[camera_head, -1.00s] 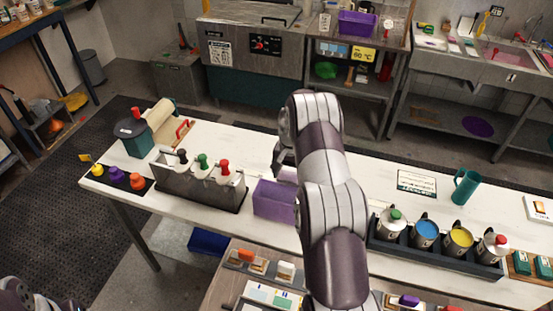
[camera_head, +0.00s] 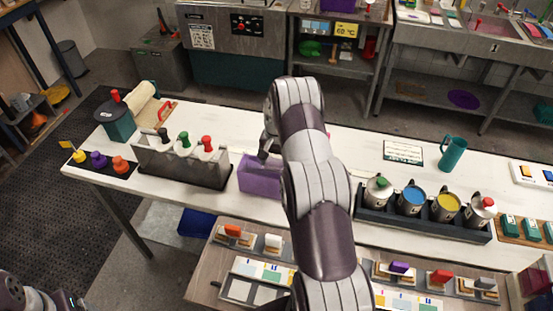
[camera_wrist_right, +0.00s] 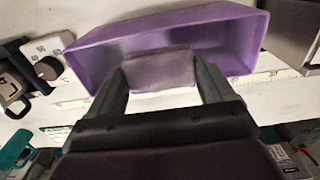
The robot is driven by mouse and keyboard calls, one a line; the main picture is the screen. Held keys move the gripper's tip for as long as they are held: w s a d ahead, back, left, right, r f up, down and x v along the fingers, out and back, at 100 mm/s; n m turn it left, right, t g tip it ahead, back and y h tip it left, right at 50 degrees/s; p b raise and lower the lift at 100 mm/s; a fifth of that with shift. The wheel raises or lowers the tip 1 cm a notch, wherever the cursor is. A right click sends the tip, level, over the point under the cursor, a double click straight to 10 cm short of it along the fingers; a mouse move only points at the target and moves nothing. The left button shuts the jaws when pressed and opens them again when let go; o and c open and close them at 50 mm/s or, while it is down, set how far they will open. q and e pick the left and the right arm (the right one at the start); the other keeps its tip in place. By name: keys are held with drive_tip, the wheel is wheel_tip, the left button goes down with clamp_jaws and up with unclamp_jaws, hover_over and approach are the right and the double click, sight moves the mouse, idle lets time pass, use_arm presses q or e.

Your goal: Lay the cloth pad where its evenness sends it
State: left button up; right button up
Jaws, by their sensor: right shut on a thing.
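My right gripper (camera_wrist_right: 160,85) is shut on a pale mauve cloth pad (camera_wrist_right: 160,70), held flat between the two fingers in the right wrist view. Pad and fingertips are at the open mouth of a purple bin (camera_wrist_right: 95,57), overlapping its near wall; I cannot tell how deep they are. In the head view the purple bin (camera_head: 257,182) stands mid-table, with the right gripper (camera_head: 264,157) over it, partly hidden by my own arm. The pad is not clear there. Only a piece of my left arm shows at the bottom left; its jaws are not seen.
Left of the bin stands a grey trough (camera_head: 190,170) with colored-knobbed tools. A dark rack (camera_head: 430,223) of several paint cans is to the right, near a teal mug (camera_head: 452,154). A lower bench (camera_head: 208,262) with sample cards is in front.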

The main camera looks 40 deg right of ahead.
drive_tip(key=o, duration=0.9)
drive_tip(key=shift+w, duration=0.1)
drive_tip(key=shift+w+f, duration=0.15)
drive_tip(key=shift+w, duration=0.05)
drive_tip(key=shift+r+b, duration=0.4)
wheel_tip(320, 180, up, 6)
drive_tip(key=b, duration=0.3)
drive_tip(key=shift+r, duration=0.1)
use_arm(q)
drive_tip(key=p, duration=0.4)
drive_tip(key=shift+w+r+p, duration=0.15)
drive_tip(key=shift+r+p, duration=0.15)
drive_tip(key=shift+r, duration=0.1)
use_arm(e)
wheel_tip(320, 180, up, 6)
drive_tip(key=shift+f, duration=0.1)
